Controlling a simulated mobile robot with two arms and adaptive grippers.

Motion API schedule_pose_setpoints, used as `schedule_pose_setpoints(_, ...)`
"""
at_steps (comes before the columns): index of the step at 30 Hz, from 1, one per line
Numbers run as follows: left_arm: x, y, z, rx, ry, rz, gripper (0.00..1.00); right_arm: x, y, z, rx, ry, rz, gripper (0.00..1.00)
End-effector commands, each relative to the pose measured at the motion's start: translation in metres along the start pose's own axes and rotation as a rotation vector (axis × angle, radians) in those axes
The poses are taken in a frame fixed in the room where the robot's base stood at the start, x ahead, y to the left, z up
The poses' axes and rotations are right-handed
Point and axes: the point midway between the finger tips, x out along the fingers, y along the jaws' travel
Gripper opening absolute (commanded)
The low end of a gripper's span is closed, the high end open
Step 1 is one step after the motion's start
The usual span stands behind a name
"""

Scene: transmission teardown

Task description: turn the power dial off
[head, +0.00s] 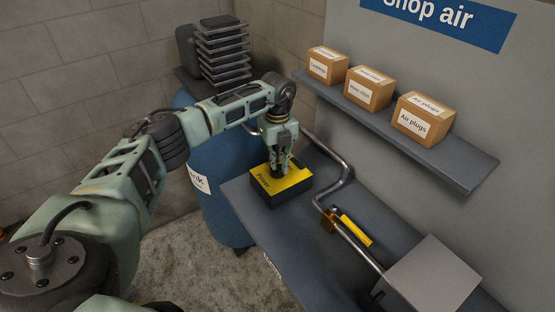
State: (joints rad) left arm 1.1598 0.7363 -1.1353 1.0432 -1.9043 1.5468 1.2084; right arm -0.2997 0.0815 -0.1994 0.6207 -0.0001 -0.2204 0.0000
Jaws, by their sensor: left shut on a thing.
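The power box (264,188), with a yellow top marked "Power" and a dark body, sits on the near left end of the grey bench. My left gripper (281,170) points down onto its yellow top from above. Its fingers are shut on the power dial, which the fingers hide almost wholly. I cannot tell which way the dial is turned. My right gripper is not in view.
A blue tank (220,215) stands left of the bench (305,235). A bent metal pipe (346,184) with a yellow-handled part (357,230) runs along it to a grey box (432,273). A wall shelf (390,127) holds three cartons (369,90).

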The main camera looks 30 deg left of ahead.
Motion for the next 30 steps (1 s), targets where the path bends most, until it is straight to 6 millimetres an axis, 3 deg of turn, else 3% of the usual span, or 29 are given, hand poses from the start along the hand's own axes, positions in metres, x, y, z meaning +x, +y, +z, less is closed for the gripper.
schedule_pose_setpoints(12,-0.0024,-0.001,0.0017,-0.201,-0.005,-0.005,0.0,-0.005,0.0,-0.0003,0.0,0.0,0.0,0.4)
schedule_pose_setpoints(29,-0.0025,-0.0011,0.0021,-0.234,-0.005,-0.006,0.0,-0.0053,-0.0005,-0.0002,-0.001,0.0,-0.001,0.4)
schedule_pose_setpoints(30,-0.0025,-0.0011,0.0021,-0.234,-0.005,-0.006,0.1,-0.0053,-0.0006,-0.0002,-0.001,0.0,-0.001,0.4)
